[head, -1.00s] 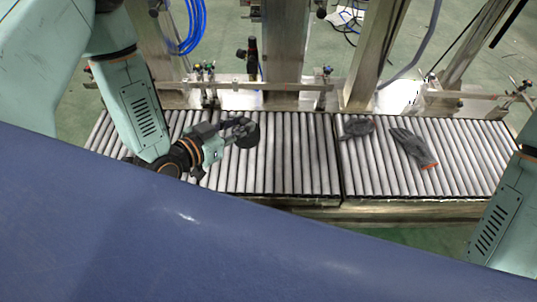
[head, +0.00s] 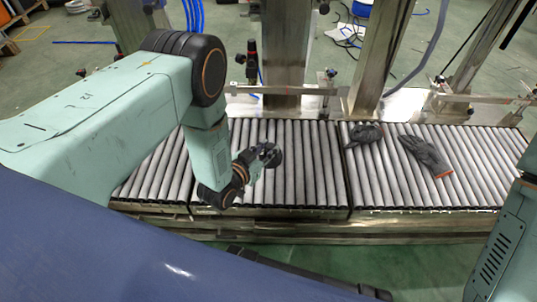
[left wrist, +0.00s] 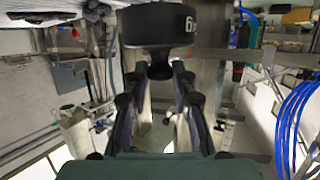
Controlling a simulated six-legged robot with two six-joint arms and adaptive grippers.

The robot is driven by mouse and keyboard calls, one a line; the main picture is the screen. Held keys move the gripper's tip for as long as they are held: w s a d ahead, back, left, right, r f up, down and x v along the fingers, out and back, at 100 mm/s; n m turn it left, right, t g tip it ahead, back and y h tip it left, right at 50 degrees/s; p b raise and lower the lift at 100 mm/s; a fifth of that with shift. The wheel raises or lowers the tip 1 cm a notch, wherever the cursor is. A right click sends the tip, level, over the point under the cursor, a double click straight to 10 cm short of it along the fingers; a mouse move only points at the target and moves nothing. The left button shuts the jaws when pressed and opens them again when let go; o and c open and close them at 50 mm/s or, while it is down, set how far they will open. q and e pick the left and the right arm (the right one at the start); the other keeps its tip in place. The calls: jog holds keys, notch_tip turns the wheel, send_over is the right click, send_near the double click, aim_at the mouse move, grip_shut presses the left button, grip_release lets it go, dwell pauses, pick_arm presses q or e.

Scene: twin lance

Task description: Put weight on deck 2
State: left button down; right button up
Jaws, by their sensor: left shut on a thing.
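A black round weight (head: 274,157) is in my left gripper (head: 260,158), over the middle roller deck (head: 305,165). In the left wrist view the weight (left wrist: 158,25) shows at the top, with white marking on its side. The two fingers of the left gripper (left wrist: 156,72) close on a thin dark part below it. I cannot tell whether the weight touches the rollers. No label shows which deck is number 2. Part of my right arm is at the right edge, but its gripper is out of view.
Two dark grey gloves, one crumpled (head: 364,134) and one with an orange cuff (head: 426,156), lie on the right roller deck (head: 485,165). Steel posts (head: 283,55) and a rail stand behind the decks.

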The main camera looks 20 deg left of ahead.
pick_arm(q)
notch_tip(320, 180, down, 8)
jog(key=b, duration=0.3)
jog(key=shift+w+b, duration=0.1)
jog(key=shift+b, duration=0.25)
jog(key=c, duration=1.5)
grip_release()
jog(key=shift+f, duration=0.2)
jog(key=o, duration=0.4)
